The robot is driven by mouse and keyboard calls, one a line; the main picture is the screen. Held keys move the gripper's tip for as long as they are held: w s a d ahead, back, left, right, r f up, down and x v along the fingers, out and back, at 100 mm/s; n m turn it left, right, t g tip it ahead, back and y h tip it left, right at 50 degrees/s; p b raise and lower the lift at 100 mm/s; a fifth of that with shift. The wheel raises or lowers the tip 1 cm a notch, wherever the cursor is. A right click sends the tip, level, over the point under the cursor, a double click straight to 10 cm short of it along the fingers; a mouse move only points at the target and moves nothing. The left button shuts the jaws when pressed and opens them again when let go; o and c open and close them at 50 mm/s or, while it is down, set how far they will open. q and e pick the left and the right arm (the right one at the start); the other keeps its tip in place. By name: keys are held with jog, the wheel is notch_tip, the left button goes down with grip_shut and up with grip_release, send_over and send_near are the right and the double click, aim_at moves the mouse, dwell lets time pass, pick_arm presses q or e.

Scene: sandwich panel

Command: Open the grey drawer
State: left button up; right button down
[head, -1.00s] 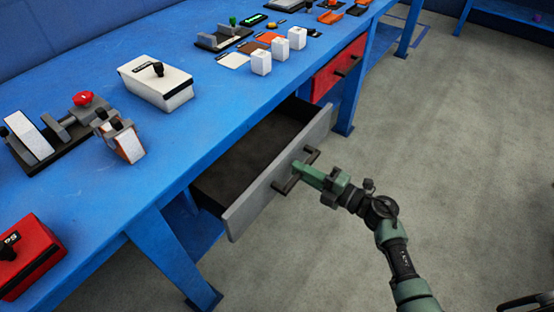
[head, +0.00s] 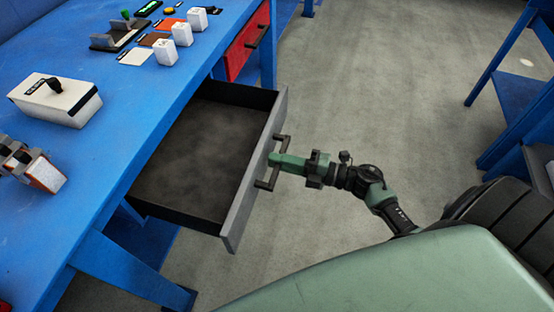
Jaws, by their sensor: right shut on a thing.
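The grey drawer (head: 238,200) is pulled well out from under the blue workbench. Its dark inside (head: 200,150) shows and looks empty. A dark bar handle (head: 263,184) is fixed to its front. My right gripper (head: 275,160) is shut on the handle, in front of the drawer face near the middle of its length. My left gripper is not in view.
The blue workbench (head: 120,135) carries a white box with a black knob (head: 56,100), several small white blocks (head: 182,35) and coloured plates. A red drawer (head: 243,45) is shut beyond the grey one. Grey floor lies free ahead; another blue bench (head: 515,90) stands at right.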

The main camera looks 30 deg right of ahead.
jog(key=c, duration=1.4)
grip_release()
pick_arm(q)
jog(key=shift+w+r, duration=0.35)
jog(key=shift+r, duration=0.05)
pick_arm(e)
jog(key=v, duration=0.7)
jog(key=shift+s+d, duration=0.3)
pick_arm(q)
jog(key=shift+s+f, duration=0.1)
